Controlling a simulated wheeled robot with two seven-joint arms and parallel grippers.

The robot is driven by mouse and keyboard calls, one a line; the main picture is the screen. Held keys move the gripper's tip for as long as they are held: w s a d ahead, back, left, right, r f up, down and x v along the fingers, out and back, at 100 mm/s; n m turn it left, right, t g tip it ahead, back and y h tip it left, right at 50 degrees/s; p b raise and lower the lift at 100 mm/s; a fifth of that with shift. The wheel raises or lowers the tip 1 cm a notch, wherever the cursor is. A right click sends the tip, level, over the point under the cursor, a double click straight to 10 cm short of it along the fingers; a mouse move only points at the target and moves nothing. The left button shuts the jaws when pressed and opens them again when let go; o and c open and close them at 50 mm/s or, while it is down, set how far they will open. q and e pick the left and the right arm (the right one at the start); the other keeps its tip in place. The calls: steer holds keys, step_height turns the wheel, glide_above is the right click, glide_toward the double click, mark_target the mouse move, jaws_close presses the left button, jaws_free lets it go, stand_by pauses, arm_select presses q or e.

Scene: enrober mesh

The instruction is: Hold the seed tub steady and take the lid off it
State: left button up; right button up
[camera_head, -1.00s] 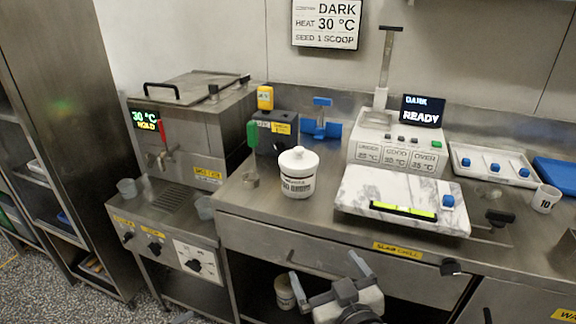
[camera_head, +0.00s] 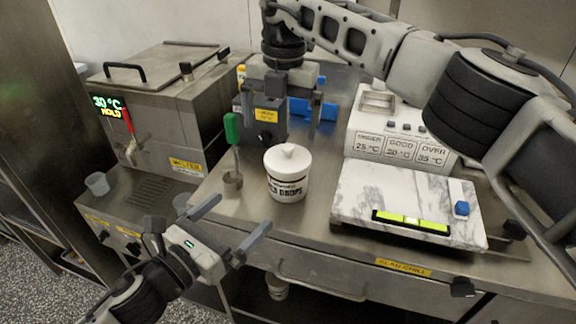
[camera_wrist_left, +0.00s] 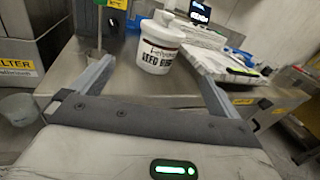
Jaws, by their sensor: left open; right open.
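The white seed tub (camera_head: 287,189) stands upright on the steel counter with its white knobbed lid (camera_head: 288,158) on top. My left gripper (camera_head: 243,212) is open and empty, in front and to the left of the tub, apart from it. My right gripper (camera_head: 283,106) points down, open and empty, above and behind the tub in the picture, clear of the lid.
A green-handled scoop (camera_head: 232,130) stands left of the tub. The melter (camera_head: 165,100) stands left. A drawer handle (camera_head: 320,290) juts below the counter edge.

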mark_target(288, 168)
steer(key=shift+w+d+r+h, duration=0.3)
steer(key=shift+d+r, duration=0.25)
steer(key=shift+d, duration=0.05)
steer(key=shift+d+r, duration=0.1)
steer(key=shift+d, duration=0.05)
arm_select(q)
steer(key=shift+m, duration=0.4)
steer(key=x, duration=1.6)
steer(key=shift+d, duration=0.1)
